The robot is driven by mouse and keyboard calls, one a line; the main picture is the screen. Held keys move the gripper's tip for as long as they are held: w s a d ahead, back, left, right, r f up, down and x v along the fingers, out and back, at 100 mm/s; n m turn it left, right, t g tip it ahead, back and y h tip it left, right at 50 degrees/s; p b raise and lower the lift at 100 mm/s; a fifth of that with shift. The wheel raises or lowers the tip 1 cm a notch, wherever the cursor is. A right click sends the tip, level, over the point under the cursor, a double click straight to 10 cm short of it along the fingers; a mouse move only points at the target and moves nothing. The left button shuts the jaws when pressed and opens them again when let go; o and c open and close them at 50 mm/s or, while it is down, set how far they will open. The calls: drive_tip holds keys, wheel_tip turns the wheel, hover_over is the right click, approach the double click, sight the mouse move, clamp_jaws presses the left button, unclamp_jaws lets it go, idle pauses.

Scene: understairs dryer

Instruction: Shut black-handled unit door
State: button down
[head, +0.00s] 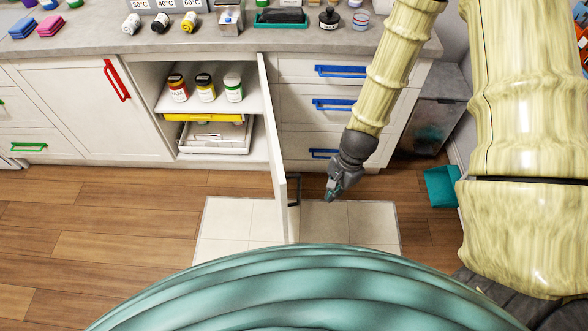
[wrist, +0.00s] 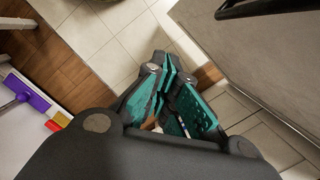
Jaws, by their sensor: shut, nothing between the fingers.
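The black-handled unit door (head: 273,135) stands open in the head view, swung out toward me and seen nearly edge-on. Its black handle (head: 294,190) is on the right-hand face, near the door's free edge. In the wrist view the door's face (wrist: 255,50) fills the upper right, with the handle (wrist: 262,8) at the top edge. My gripper (head: 332,196) is shut and empty, to the right of the handle and apart from it. Its teal fingers (wrist: 172,92) also show in the wrist view. The open unit (head: 215,105) lies left of the door.
Jars (head: 204,88) stand on the unit's upper shelf, above a yellow tray (head: 205,117) and a white drawer (head: 215,138). Blue-handled drawers (head: 340,71) are behind my arm. A teal bin (head: 441,188) stands at the right. Pale floor tiles (head: 350,222) lie clear below the gripper.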

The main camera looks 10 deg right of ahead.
drive_tip(key=w+a+r+m+y+p, duration=0.1)
drive_tip(key=w+a+r+m+y, duration=0.15)
drive_tip(key=w+r+m, duration=0.6)
drive_tip(key=a+f+n+p, duration=0.2)
drive_tip(key=a+f+n, duration=0.1)
drive_tip(key=a+f, duration=0.4)
drive_tip(key=shift+s+a+t, duration=0.25)
drive_tip(key=shift+s+t, duration=0.05)
drive_tip(key=shift+a, duration=0.15)
idle(0.4)
